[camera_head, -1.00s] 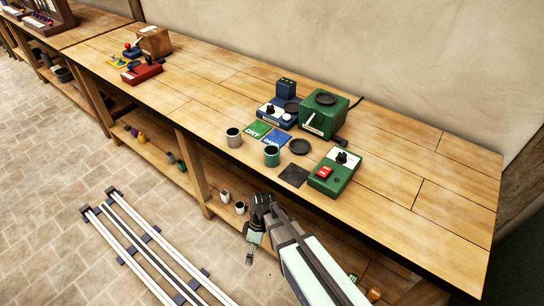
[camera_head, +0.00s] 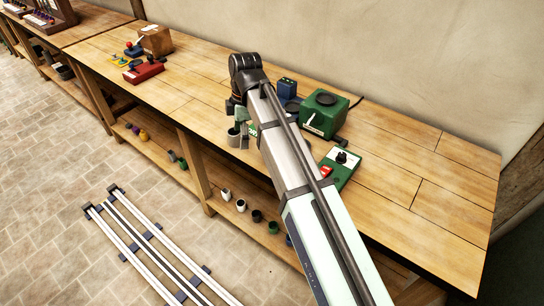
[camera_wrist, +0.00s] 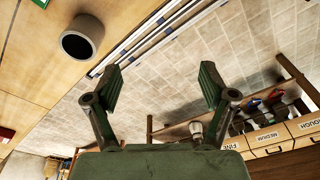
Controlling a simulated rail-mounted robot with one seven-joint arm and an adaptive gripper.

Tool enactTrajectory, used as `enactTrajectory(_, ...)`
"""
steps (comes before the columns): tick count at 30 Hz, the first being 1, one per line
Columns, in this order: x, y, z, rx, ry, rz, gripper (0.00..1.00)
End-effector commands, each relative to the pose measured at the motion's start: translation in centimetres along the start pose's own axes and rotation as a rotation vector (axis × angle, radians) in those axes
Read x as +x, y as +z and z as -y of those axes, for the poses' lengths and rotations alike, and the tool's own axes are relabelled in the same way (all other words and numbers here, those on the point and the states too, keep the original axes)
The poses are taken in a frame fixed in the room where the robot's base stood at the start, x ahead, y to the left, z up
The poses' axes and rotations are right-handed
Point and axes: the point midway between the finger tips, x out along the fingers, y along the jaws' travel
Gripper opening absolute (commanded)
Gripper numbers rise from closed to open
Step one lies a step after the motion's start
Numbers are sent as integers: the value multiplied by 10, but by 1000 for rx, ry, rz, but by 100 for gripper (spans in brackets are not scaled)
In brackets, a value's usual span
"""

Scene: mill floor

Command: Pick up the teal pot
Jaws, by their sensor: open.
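The teal pot does not show in the head view; my arm lies across that part of the bench. A grey pot (camera_head: 233,140) stands upright near the bench's front edge, just below my gripper (camera_head: 240,118). In the wrist view, a grey-looking pot with a dark inside (camera_wrist: 82,38) stands on the bench, up and left of my gripper (camera_wrist: 160,72). The gripper's two fingers are spread wide with nothing between them. A small piece of something green (camera_wrist: 40,3) shows at the top edge of the wrist view.
A red device (camera_head: 143,72) and wooden box (camera_head: 155,39) stand far left. The bench (camera_head: 195,80) between is clear. Small pots line the lower shelf.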

Motion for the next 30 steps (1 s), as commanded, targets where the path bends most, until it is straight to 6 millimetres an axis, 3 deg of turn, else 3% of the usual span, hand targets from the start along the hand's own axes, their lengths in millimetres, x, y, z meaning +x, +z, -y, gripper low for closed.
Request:
enactTrajectory(1, -24, 15, -3, 35, 17, 22, 83)
enactTrajectory(4, -53, 53, -1, 148, 36, 74, 83)
enactTrajectory(6, -63, 73, 2, 214, 42, 100, 83)
enactTrajectory(10, -68, 90, 5, 275, 46, 123, 83)
enactTrajectory(14, -56, 93, 6, 283, 45, 127, 83)
enactTrajectory(30, 33, 104, 3, 280, 45, 125, 83)
